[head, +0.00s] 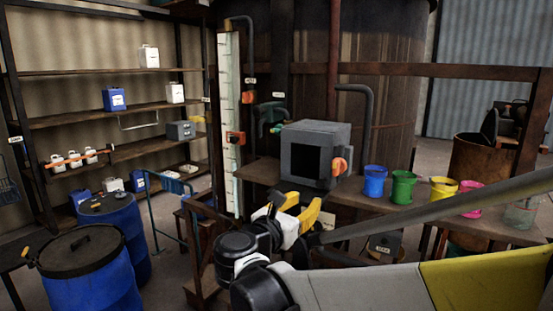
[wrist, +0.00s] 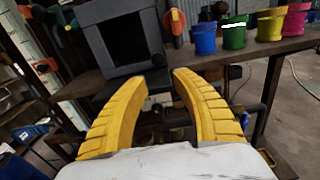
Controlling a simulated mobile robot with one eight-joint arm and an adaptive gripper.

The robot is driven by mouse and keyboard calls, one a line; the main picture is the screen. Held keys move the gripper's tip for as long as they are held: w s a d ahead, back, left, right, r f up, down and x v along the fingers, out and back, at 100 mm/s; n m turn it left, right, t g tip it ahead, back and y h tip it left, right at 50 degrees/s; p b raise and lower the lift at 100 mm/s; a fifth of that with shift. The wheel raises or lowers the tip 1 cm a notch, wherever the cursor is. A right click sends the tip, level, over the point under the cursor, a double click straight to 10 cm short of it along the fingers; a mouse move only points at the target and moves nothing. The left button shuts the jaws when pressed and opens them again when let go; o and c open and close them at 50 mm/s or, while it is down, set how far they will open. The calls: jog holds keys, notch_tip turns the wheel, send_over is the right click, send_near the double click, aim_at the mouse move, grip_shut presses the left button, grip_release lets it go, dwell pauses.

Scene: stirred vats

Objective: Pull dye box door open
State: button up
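The dye box (head: 303,148) is a grey cube on the wooden bench, with a dark square in its front face. I cannot tell whether the square is an opening or a dark panel. In the wrist view, my gripper (wrist: 165,80) points toward the lower edge of the dye box (wrist: 115,20). The orange handle (wrist: 174,25) is beyond the fingertips, not touched.
Blue (head: 375,181), green (head: 403,187), yellow (head: 443,191) and pink (head: 470,199) pots stand on the bench (head: 350,196) right of the box. Blue barrels (head: 85,265) stand at the left. A large vat (head: 390,60) rises behind; pipes run beside it.

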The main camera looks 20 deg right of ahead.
aim_at(320, 184)
jog(key=shift+n, duration=0.3)
jog(key=x, duration=0.3)
jog(key=r+x, duration=0.1)
jog(key=x, duration=0.6)
jog(key=shift+w+d+r+p, duration=0.15)
jog(key=shift+w+d+p, duration=0.1)
jog(key=shift+w+p, duration=0.15)
jog(key=shift+s, duration=0.1)
grip_shut()
